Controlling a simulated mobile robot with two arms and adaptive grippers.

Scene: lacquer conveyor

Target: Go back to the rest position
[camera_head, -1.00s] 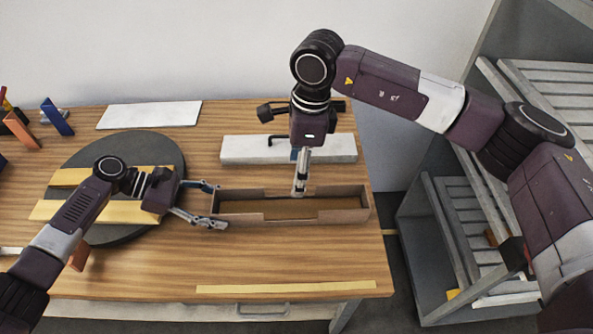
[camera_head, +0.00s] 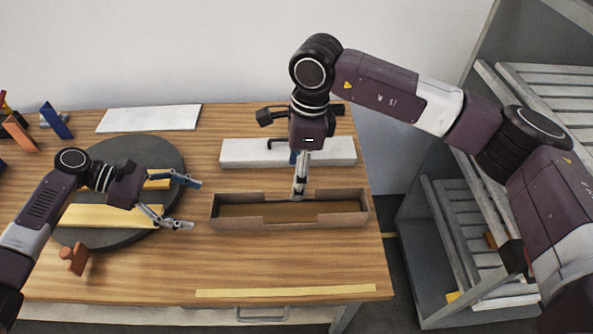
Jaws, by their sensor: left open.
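My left gripper (camera_head: 190,204) is open and empty above the table, its two fingers spread and pointing right. It is over the right part of the dark round turntable (camera_head: 105,150), apart from the brown box. My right gripper (camera_head: 299,187) points down at the back wall of the open brown box (camera_head: 290,221). Its fingers look close together, but I cannot tell whether they are shut or grip the box wall. Yellow strips (camera_head: 110,216) lie on the turntable, partly hidden by my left arm.
A white block (camera_head: 240,153) with a dark handle lies behind the box. A white panel (camera_head: 150,117) lies at the back left. Orange (camera_head: 19,131) and blue (camera_head: 56,121) pieces stand at the far left. A grey slatted rack (camera_head: 455,225) stands right of the table. The front tabletop is mostly clear.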

